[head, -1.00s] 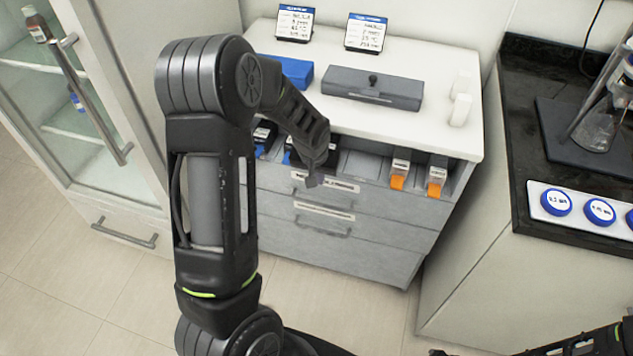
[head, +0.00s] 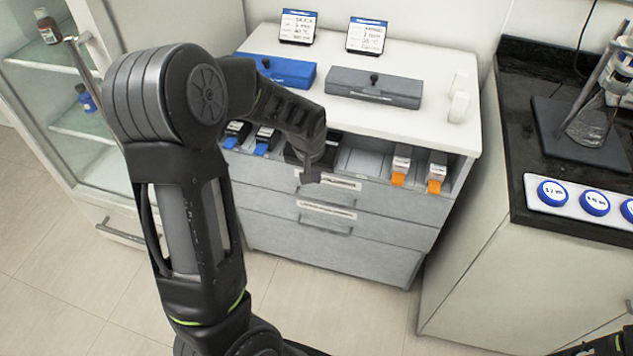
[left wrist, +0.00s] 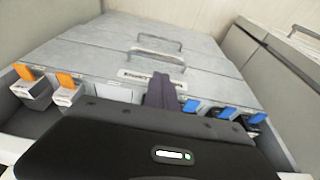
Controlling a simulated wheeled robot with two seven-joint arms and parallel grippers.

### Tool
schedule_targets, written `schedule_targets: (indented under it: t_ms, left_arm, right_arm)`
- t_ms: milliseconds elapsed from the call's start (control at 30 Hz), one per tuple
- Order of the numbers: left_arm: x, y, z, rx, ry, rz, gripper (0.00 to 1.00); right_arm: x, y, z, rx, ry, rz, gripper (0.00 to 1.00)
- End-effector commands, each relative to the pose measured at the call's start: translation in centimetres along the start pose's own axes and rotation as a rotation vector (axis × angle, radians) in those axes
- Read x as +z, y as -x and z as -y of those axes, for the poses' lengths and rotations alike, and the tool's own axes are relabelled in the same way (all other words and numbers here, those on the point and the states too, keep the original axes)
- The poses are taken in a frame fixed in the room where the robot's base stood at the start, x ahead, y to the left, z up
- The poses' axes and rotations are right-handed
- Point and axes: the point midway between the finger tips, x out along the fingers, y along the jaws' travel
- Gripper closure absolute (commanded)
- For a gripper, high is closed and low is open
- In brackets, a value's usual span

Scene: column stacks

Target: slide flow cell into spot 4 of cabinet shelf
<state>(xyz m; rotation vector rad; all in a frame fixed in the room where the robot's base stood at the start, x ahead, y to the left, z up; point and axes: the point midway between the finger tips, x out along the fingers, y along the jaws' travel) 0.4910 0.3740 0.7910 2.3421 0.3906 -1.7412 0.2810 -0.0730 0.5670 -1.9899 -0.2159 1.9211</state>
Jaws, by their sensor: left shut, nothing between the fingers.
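The cabinet shelf (head: 363,163) is an open row of bays under the white top. Two flow cells with blue tabs show at its left, one at the far left (head: 234,135) and one beside it (head: 264,142). The left wrist view shows three blue-tabbed cells, one of them (left wrist: 189,106) close to my fingers. Two orange-tabbed cells, (head: 399,170) and (head: 435,174), sit at the right end. Bare bay space lies between the groups. My left gripper (head: 311,176) is shut and empty in front of the shelf's middle. It hides part of the shelf. My right gripper's fingers are out of view.
On the cabinet top stand a blue box (head: 280,71), a grey box (head: 373,87) and two label cards, (head: 298,27) and (head: 367,36). A glass-door cabinet (head: 55,105) is at left. A dark counter (head: 535,110) with glassware is at right.

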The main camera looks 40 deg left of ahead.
Motion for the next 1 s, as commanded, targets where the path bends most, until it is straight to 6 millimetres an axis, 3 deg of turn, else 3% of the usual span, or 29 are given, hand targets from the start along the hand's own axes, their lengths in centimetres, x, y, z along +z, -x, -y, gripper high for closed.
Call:
schedule_targets:
  t_ms: [100, 300, 1000]
  left_arm:
    - [-0.1, 2.3, 0.0, 0.002, 0.000, -0.005, 1.00]
    - [0.0, 4.1, 0.0, 0.000, 0.001, -0.001, 1.00]
    - [-0.5, 4.2, -0.2, 0.007, -0.018, -0.019, 1.00]
  right_arm:
    - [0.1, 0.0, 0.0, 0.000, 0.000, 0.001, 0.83]
    - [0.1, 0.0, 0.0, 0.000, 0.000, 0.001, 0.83]
    - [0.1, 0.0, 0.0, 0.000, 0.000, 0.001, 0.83]
